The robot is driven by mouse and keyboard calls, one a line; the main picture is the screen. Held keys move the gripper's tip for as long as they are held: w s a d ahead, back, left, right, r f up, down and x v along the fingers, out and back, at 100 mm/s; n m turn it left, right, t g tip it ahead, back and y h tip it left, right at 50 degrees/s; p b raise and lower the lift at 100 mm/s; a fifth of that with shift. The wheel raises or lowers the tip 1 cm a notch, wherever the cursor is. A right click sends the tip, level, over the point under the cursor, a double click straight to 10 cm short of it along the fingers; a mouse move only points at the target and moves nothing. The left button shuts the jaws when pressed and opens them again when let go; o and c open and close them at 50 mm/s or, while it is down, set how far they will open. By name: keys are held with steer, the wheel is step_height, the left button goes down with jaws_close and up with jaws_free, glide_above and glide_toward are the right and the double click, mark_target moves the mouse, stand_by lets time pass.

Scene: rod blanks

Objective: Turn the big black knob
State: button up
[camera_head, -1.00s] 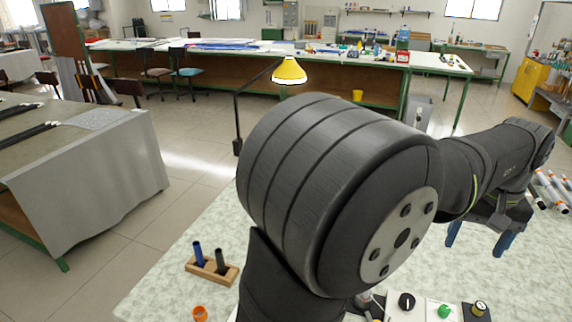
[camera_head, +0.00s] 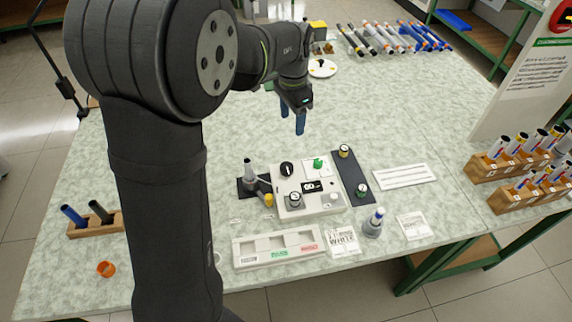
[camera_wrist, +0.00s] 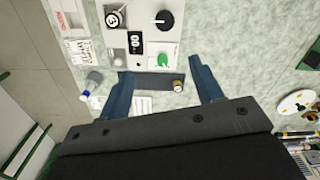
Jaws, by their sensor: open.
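The big black knob (camera_head: 287,169) sits on the back left of a white control box (camera_head: 322,203), with a white pointer mark on it. It also shows in the wrist view (camera_wrist: 164,20), near the top edge. A second dark knob with a pale ring (camera_head: 295,200) is at the box's front left, and a small display (camera_head: 311,187) lies between. A green knob (camera_head: 318,163) is at the back right. My gripper (camera_head: 292,122) is above the table behind the box, apart from the knob. Its two blue fingers are spread and empty, also in the wrist view (camera_wrist: 161,68).
A dark strip (camera_head: 350,175) with two small knobs lies right of the box. A grey stand (camera_head: 248,174) is left, a labelled tray (camera_head: 280,246) in front. Wooden marker racks (camera_head: 507,191) stand far right. Several rods (camera_head: 395,38) lie at the back. Table behind the box is mostly clear.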

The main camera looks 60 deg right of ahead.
mark_target(286, 166)
steer(key=f+m, duration=0.1)
steer(key=f, duration=0.5)
steer(key=w+f+m, duration=0.1)
steer(key=f, duration=0.6)
steer(key=f+m, duration=0.1)
steer(key=f, duration=0.6)
steer(key=shift+w+a, duration=0.1)
steer(key=shift+w, duration=0.2)
steer(key=c, duration=1)
